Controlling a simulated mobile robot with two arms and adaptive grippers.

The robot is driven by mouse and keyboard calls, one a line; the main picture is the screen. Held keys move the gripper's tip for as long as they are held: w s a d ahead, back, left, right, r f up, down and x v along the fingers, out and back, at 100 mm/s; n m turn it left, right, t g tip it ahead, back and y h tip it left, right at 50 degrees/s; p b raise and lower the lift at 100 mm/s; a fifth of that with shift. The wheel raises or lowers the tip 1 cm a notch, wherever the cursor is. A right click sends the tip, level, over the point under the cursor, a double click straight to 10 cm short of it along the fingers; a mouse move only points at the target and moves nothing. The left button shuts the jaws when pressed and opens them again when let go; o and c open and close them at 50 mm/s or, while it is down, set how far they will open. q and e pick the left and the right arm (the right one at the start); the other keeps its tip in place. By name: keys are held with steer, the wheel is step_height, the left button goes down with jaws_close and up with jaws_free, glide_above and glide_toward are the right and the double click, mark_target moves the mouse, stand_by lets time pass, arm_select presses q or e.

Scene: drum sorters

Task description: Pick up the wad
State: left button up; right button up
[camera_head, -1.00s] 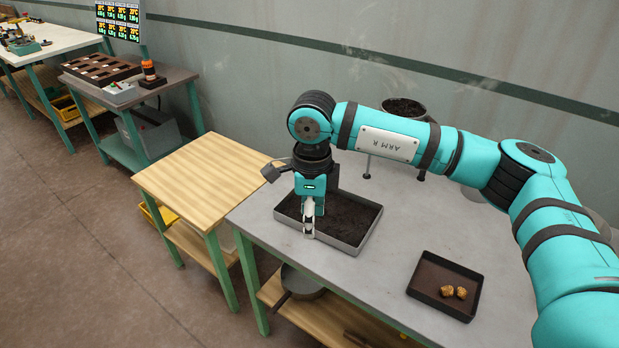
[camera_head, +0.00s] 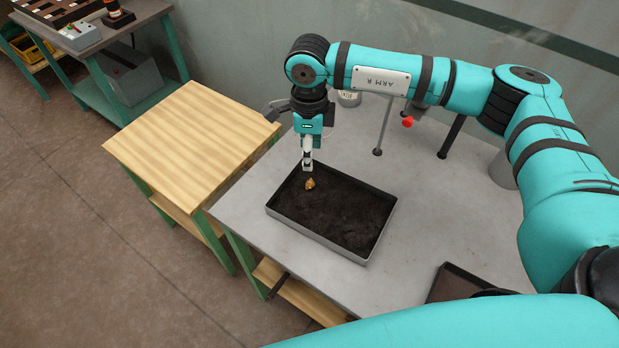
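A small golden-brown wad (camera_head: 310,184) lies on the dark fill near the back left corner of the large grey-rimmed tray (camera_head: 318,237). My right gripper (camera_head: 307,167) points down just above and behind the wad in the picture. A small gap shows between its fingertips and the wad. Its fingers are too small in view to tell whether they are open or shut. My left gripper is not in view.
The tray stands on a grey table (camera_head: 240,200). A smaller dark tray (camera_head: 457,283) at the lower right is partly hidden by my arm. A bare wooden table (camera_head: 190,130) stands left. Thin stands (camera_head: 383,130) are behind the tray.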

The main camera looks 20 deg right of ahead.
mark_target(310, 182)
step_height(310, 182, down, 4)
steer(key=shift+r+p, duration=0.1)
steer(key=shift+p, duration=0.3)
step_height(310, 182, down, 2)
steer(key=shift+w+f, duration=0.15)
steer(key=shift+f, duration=0.1)
steer(key=shift+f+p, duration=0.3)
steer(key=shift+p, duration=0.1)
step_height(310, 182, down, 4)
steer(key=shift+d+r+p, duration=0.1)
steer(key=shift+r+p, duration=0.1)
steer(key=shift+p, duration=0.55)
steer(key=shift+f, duration=0.55)
steer(key=c, duration=0.6)
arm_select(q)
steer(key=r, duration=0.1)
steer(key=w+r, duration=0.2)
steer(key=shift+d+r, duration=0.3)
arm_select(e)
steer(key=shift+c, duration=0.7)
